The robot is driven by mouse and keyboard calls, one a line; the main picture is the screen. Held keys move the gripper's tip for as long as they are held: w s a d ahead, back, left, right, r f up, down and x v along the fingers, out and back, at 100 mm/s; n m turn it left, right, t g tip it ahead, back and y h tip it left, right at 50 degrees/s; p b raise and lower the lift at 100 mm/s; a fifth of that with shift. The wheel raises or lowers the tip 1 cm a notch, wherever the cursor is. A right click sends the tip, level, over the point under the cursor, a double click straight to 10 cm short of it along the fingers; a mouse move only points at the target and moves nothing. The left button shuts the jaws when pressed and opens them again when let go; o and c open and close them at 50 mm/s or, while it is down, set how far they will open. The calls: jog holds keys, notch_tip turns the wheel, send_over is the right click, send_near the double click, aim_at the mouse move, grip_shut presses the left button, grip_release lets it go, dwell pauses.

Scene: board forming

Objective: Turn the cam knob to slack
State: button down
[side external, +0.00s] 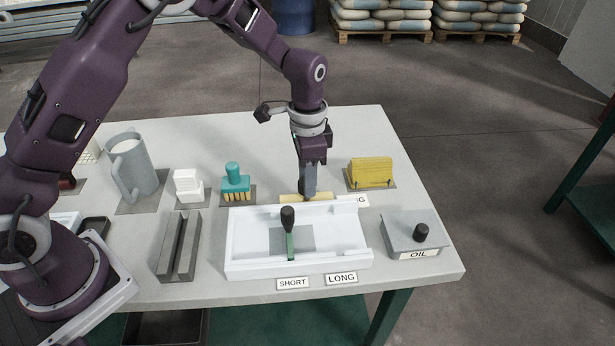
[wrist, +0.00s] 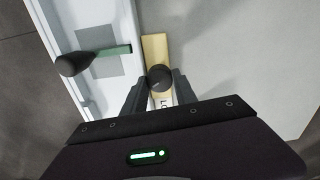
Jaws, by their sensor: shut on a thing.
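The cam knob (wrist: 160,77) is a dark round knob on a pale wooden strip (wrist: 154,48). My gripper (wrist: 160,88) is shut on it, with one finger on each side. In the side external view my gripper (side external: 308,194) reaches straight down to the strip (side external: 292,197) behind the white tray, and its fingers mostly hide the knob. Which way the knob points cannot be told. A label beside the strip is partly hidden; its end "NG" (side external: 362,200) shows in the side external view.
The white tray (side external: 250,268) holds a green lever (side external: 290,246) with a black handle, close in front of my gripper. A grey OIL box (side external: 400,235) stands right, a yellow block (side external: 371,172) behind right, a teal brush (side external: 235,184) left. SHORT (side external: 292,283) and LONG (side external: 341,278) labels lie in front.

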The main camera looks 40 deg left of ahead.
jog(key=n, duration=0.4)
jog(key=shift+w+r+n, duration=0.1)
jog(key=shift+n, duration=0.2)
jog(key=n, duration=0.4)
jog(key=shift+n, duration=0.3)
jog(key=n, duration=0.4)
jog(key=shift+a, duration=0.1)
jog(key=shift+n, duration=2.2)
jog(key=c, duration=1)
grip_release()
